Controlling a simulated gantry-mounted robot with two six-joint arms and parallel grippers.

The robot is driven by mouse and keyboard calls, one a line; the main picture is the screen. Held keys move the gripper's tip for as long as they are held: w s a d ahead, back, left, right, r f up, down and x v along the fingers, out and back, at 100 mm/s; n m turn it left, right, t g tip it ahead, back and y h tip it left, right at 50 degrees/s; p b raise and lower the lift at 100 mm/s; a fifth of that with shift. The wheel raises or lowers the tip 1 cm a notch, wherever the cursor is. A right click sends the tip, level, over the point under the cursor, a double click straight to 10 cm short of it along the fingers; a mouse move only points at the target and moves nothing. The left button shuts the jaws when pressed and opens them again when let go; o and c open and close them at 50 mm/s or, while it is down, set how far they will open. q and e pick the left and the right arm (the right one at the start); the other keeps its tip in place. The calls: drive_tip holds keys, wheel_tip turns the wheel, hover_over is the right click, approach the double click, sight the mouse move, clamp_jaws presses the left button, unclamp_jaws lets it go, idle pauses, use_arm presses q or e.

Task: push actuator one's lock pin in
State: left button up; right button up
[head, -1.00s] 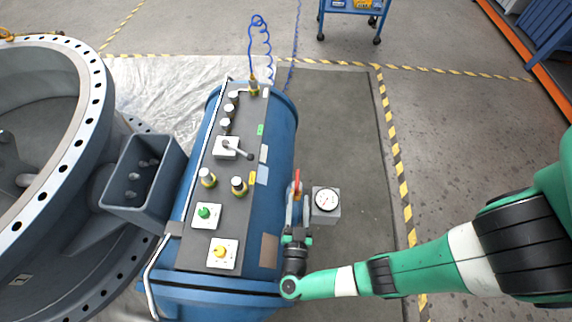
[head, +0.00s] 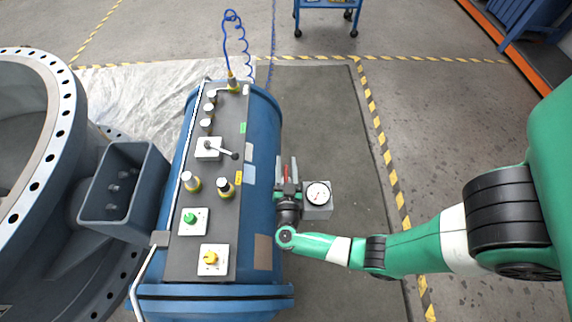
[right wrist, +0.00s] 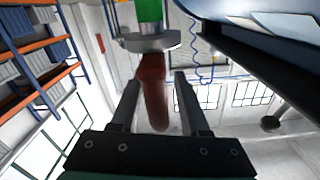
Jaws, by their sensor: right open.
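The blue cylindrical actuator (head: 262,140) lies lengthwise in the head view, with a dark control panel (head: 203,258) on top. A narrow red piece (head: 286,174), possibly the lock pin, shows at its right side. My right gripper (head: 287,163) is there, its open fingers on either side of the red piece. In the right wrist view, the red rod (right wrist: 152,90) stands between the spread fingers (right wrist: 155,82), below a grey flange and a green part. Contact cannot be told. No marking tells which actuator is number one. My left gripper is out of view.
A dial gauge on a grey box (head: 318,194) sits close right of my gripper. A large flanged valve body (head: 50,180) stands left.

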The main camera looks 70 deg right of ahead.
clamp_jaws()
idle(1.3)
